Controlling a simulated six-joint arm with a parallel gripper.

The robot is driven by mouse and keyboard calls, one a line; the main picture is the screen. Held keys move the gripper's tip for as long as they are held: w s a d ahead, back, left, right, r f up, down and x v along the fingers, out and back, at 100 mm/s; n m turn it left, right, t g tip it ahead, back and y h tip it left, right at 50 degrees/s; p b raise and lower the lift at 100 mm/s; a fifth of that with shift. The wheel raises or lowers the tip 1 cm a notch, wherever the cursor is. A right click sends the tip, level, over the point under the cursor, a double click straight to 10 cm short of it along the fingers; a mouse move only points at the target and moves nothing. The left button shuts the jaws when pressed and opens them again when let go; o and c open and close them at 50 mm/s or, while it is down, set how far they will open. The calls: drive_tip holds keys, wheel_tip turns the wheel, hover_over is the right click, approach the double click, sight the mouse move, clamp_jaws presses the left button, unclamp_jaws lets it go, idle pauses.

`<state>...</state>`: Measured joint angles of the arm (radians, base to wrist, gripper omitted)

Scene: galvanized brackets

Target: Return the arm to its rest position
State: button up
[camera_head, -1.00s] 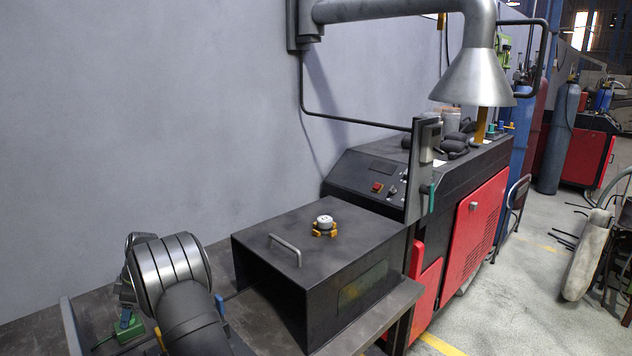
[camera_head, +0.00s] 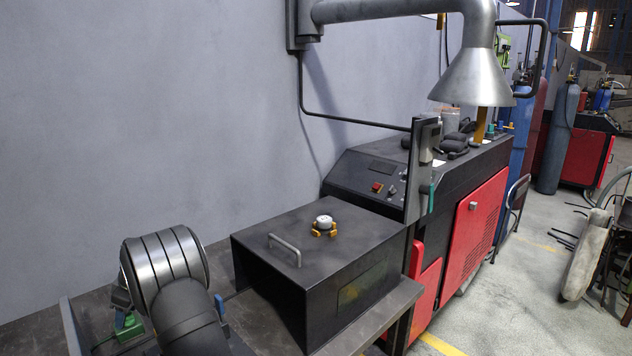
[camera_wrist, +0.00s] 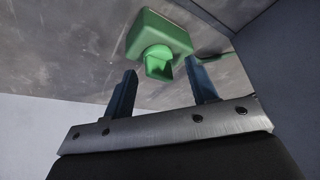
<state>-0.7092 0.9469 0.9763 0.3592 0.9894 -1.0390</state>
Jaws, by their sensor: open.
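My gripper (camera_wrist: 162,88) shows in the wrist view with its two dark blue fingers apart and nothing between them. A green block-shaped object (camera_wrist: 160,36) with a rounded spout-like part lies beyond the fingertips, apart from them. In the head view, my arm is at the lower left over the bench, and it hides most of the gripper. Part of the green object (camera_head: 129,326) shows beside the arm there.
A black box (camera_head: 268,302) with a handle stands on the bench, right of my arm. A white-topped gauge-like item (camera_head: 324,222) with orange parts sits on it. A black and red machine (camera_head: 478,232) stands behind, under a metal extraction hood (camera_head: 473,80). A grey wall (camera_head: 150,120) borders the bench.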

drive_tip(key=shift+s+m+t+h, duration=0.15)
drive_tip(key=shift+m+t, duration=0.3)
drive_tip(key=shift+m, duration=0.8)
drive_tip(key=shift+w+m+t+h, duration=0.15)
drive_tip(key=shift+m+t, duration=0.3)
drive_tip(key=shift+m, duration=0.8)
drive_tip(key=shift+s, duration=0.1)
